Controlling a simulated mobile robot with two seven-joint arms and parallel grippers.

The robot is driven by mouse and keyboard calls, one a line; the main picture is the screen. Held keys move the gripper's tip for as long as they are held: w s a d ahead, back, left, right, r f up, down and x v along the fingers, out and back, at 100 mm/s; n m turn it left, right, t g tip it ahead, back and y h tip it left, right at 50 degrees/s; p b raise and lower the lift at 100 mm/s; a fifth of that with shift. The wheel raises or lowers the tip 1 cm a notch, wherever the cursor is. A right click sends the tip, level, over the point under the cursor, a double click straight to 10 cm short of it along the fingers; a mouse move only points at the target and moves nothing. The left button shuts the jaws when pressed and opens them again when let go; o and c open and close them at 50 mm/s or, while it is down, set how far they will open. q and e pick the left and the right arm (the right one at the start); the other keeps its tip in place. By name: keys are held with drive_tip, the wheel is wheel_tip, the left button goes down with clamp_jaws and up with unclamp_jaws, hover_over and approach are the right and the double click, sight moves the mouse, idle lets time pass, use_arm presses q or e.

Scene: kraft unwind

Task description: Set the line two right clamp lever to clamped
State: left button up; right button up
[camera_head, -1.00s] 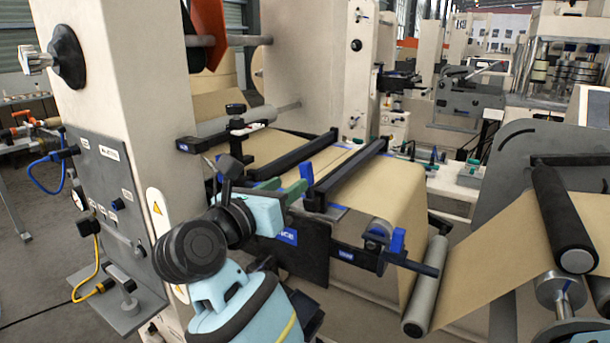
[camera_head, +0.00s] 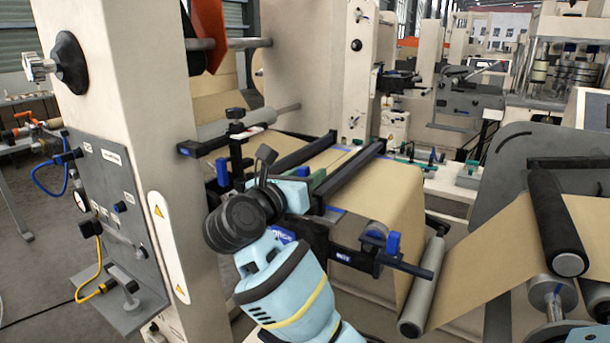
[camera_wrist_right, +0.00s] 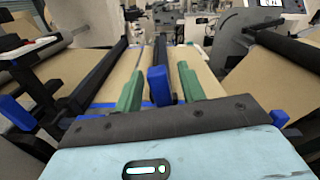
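The web table (camera_head: 395,190) carries brown kraft paper under two dark clamp bars. A blue lever (camera_wrist_right: 158,86) stands upright at the near end of a bar in the right wrist view; I take it for the line two right clamp lever. My right gripper (camera_wrist_right: 160,90) has its two green fingers apart on either side of this lever, with visible gaps. In the head view my right gripper (camera_head: 316,180) is over the table's near edge and mostly hides the lever. My left gripper is not in view.
Another blue handle (camera_head: 393,243) sits at the table's front right corner, near a grey roller (camera_head: 422,288). A cream machine column (camera_head: 130,120) with a grey control panel stands on the left, close to my right arm.

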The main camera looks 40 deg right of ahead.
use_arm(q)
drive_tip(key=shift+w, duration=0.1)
use_arm(e)
clamp_jaws()
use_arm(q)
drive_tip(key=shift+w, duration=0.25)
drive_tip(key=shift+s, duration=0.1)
